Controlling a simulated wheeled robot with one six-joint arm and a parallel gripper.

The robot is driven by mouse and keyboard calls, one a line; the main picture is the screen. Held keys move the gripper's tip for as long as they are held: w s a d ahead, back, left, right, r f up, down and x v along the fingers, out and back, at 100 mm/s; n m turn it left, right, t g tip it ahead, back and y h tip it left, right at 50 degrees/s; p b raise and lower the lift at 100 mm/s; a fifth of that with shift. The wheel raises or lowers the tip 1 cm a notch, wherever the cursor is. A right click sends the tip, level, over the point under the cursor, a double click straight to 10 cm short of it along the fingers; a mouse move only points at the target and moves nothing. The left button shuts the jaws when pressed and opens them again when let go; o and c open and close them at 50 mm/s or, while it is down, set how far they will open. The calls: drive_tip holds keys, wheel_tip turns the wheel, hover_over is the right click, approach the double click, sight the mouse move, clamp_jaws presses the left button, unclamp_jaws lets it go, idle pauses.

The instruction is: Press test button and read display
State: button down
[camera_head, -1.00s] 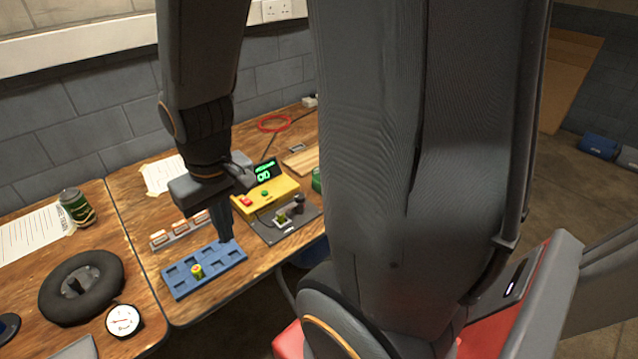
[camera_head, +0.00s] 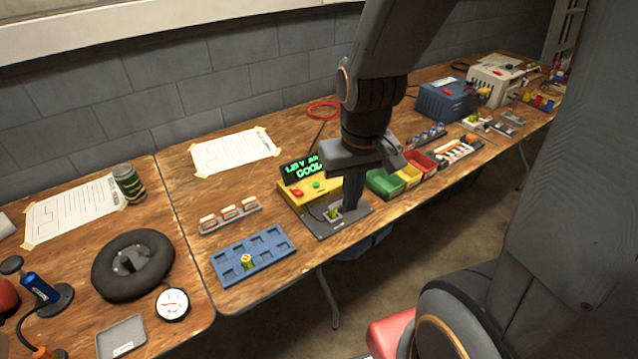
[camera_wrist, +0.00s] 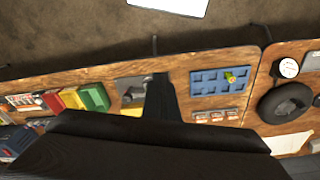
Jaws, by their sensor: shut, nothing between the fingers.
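The tester has a yellow box (camera_head: 320,190) with a red button (camera_head: 297,192) and a green button (camera_head: 316,185). Its black display (camera_head: 301,170) is lit in green; the large lower line seems to read GOOD, and the small upper line is partly hidden and unclear. A small green-topped piece (camera_head: 334,213) sits in the cradle on the tester's grey base (camera_head: 325,230). My gripper (camera_head: 352,208) is shut and empty, pointing down just right of that piece. Whether it touches the base I cannot tell. In the wrist view the fingers (camera_wrist: 161,82) cover part of the tester.
A blue tray (camera_head: 228,269) holds one yellow-green cell (camera_head: 247,261). Behind it is a rack with several orange-and-white items (camera_head: 230,213). Green, yellow and red bins (camera_head: 385,183) stand close right of my gripper. Bare wood (camera_head: 180,190) lies left of the rack.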

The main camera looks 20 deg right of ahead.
drive_tip(key=w+d+n+t+p, duration=0.2)
drive_tip(key=w+d+n+p, duration=0.15)
drive_tip(key=w, duration=0.55)
drive_tip(key=n+t+y+p, duration=0.5)
drive_tip(key=n, duration=0.6)
hover_over(316, 185)
drive_tip(key=shift+s+d+f, duration=0.15)
drive_tip(key=shift+d+f, duration=0.1)
drive_tip(key=shift+f, duration=0.8)
drive_tip(key=shift+s+d+f, duration=0.1)
drive_tip(key=shift+d+f, duration=0.1)
drive_tip(key=shift+f, duration=0.85)
drive_tip(key=shift+f, duration=0.1)
wheel_tip(316, 185, down, 9)
drive_tip(key=b, duration=0.7)
drive_tip(key=shift+r, duration=0.2)
drive_tip(key=shift+f+b, duration=0.35)
drive_tip(key=shift+f, duration=0.05)
